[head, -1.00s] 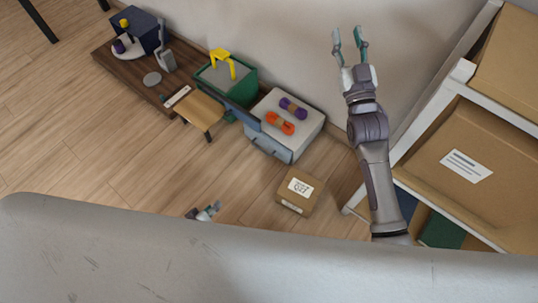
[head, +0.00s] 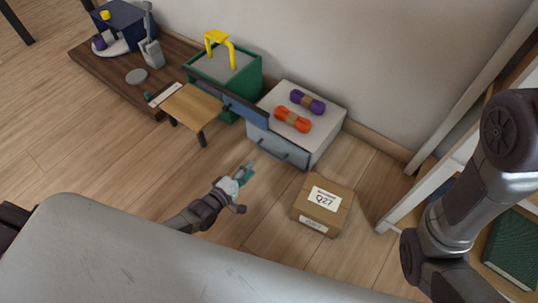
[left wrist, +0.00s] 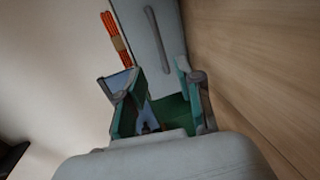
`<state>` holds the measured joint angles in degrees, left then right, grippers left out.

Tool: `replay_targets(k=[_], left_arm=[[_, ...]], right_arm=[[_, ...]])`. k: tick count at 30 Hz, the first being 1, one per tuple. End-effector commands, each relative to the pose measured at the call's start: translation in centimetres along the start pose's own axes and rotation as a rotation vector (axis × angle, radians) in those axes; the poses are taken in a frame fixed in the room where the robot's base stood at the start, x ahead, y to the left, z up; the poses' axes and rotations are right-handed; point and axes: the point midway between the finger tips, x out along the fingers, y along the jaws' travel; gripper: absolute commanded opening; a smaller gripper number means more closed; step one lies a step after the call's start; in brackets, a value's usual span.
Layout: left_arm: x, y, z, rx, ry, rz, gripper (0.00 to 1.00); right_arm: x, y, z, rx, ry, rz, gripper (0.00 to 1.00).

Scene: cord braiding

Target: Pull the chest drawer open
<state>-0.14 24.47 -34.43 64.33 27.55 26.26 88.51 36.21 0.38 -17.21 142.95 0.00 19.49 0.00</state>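The chest (head: 328,124) is a pale grey box against the wall. Its blue-grey front (head: 281,145) has a dark bar handle (head: 272,151). A darker blue panel (head: 247,109) juts left along the front's upper edge; I cannot tell how it joins. My left gripper (head: 249,172) is in front of the chest, low and apart from the handle. In the left wrist view, its green-padded fingers (left wrist: 155,82) are spread and empty, and the blue-grey front with a bar handle (left wrist: 159,41) lies beyond them. My right gripper is out of view.
Purple (head: 307,102) and orange (head: 292,119) cord bundles lie on the chest. A cardboard box (head: 323,206) stands on the floor to its right. A small wooden table (head: 193,106) and green bin (head: 226,80) stand left. Shelving is at the right. Floor around the left gripper is clear.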

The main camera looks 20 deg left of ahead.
Motion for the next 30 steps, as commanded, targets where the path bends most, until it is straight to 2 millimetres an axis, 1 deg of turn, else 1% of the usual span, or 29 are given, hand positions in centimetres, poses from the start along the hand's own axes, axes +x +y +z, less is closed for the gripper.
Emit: replay_targets(k=[1,4,6,9,12,15,21,29,30], left_arm=[[1.3,-0.4,0.0,0.000,0.000,0.005,0.36],[3.5,-0.6,0.0,0.001,0.000,0.003,0.36],[5.1,-0.6,0.0,0.001,0.000,0.004,0.36],[7.1,-0.6,0.0,0.002,0.001,0.002,0.36],[8.8,-0.5,0.0,0.003,0.000,0.002,0.36],[10.0,-0.5,0.0,0.003,0.000,0.000,0.36],[11.1,-0.2,0.0,0.002,0.000,-0.002,0.36],[11.1,-0.1,0.0,0.002,0.000,-0.002,0.36],[11.1,-0.1,0.0,0.002,0.000,-0.002,0.29]], right_arm=[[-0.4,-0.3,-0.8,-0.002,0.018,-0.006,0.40],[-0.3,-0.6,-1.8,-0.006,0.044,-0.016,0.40],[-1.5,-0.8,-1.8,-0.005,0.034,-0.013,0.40],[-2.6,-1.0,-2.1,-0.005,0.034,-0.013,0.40],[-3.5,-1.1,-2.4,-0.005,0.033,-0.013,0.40],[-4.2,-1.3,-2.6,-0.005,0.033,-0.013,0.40],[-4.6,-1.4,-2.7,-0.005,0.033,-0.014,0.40],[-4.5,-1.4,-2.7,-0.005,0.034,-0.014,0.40],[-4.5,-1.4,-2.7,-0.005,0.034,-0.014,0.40]])
